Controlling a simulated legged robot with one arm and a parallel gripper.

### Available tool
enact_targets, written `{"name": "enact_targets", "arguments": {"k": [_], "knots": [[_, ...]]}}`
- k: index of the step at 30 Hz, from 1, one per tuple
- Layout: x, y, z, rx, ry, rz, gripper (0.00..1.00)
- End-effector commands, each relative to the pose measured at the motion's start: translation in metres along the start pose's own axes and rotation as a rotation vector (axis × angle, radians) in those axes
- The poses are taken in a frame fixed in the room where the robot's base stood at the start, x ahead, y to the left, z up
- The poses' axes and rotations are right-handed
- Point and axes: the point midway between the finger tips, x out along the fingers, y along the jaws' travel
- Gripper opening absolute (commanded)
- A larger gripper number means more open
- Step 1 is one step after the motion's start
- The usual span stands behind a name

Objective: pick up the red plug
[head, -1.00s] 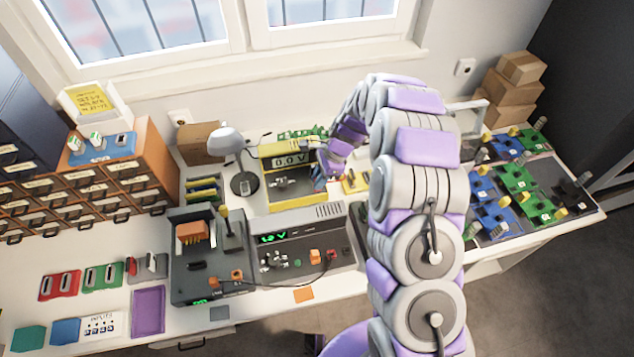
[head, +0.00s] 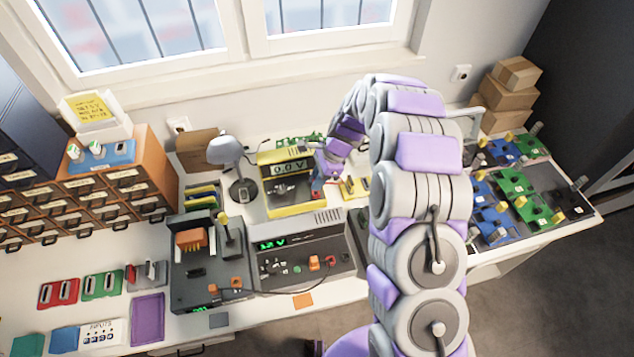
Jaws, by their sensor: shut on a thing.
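My gripper (head: 319,178) is at the right side of the yellow meter (head: 290,210), beyond the 12 V supply. It is small and partly blurred here. A small spot of red, the red plug (head: 315,192), shows at its fingertips beside the meter. The jaws are shut on it. I cannot tell whether the plug still touches the meter. Another red connector (head: 331,261) sits on the front of the grey 12 V supply (head: 300,246), next to an orange one (head: 314,263).
A grey lamp (head: 226,152) stands left of the meter. A dark grey unit (head: 205,270) stands left of the supply. Drawers (head: 150,170) fill the left back. Boards (head: 515,190) lie on the right. My arm hides the bench's middle right.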

Motion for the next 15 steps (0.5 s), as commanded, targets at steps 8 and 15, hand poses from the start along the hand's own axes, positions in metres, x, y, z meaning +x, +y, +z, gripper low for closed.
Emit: {"name": "enact_targets", "arguments": {"k": [8,15], "knots": [[-0.011,0.026,0.006,0.001,-0.003,0.006,0.0],[-0.015,0.072,0.008,0.004,-0.004,0.006,0.0]]}}
